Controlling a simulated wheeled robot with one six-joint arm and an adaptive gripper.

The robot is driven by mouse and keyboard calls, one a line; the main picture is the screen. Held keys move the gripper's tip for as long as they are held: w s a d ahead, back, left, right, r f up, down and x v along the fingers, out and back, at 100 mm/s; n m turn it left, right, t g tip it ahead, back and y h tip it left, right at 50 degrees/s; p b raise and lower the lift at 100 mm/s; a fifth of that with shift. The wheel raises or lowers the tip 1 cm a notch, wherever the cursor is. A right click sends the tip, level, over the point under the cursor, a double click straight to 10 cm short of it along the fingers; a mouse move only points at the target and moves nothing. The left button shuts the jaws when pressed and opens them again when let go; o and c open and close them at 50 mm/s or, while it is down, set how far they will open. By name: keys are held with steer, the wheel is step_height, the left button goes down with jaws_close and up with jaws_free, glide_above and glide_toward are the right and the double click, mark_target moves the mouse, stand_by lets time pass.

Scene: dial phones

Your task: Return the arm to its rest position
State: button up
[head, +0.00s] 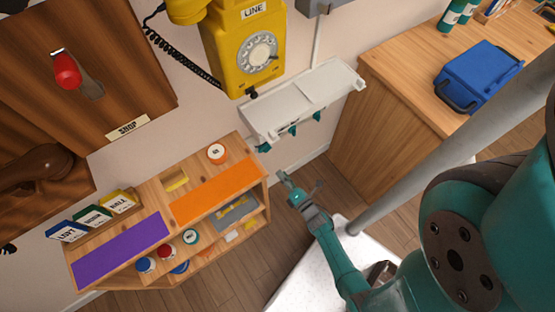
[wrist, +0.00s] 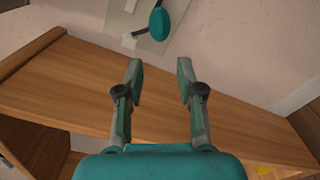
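My gripper (head: 297,183) is in the middle of the head view, in front of the wall between the low wooden shelf unit and the wooden cabinet. In the wrist view its two fingers (wrist: 160,66) are spread apart with nothing between them. My teal arm (head: 342,262) reaches up to it from the lower right, bent and extended out in front of me. The gripper appears apart from the furniture around it.
A yellow dial phone (head: 245,50) hangs above a white wall ledge (head: 300,100) with teal hooks. The shelf unit (head: 150,195) carries orange and purple mats. A blue bin (head: 478,75) stands on the cabinet (head: 400,75). Bare floor (head: 235,285) shows below.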

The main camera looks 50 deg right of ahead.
steer(key=shift+s+a, duration=0.15)
steer(key=shift+s, duration=0.3)
stand_by(0.3)
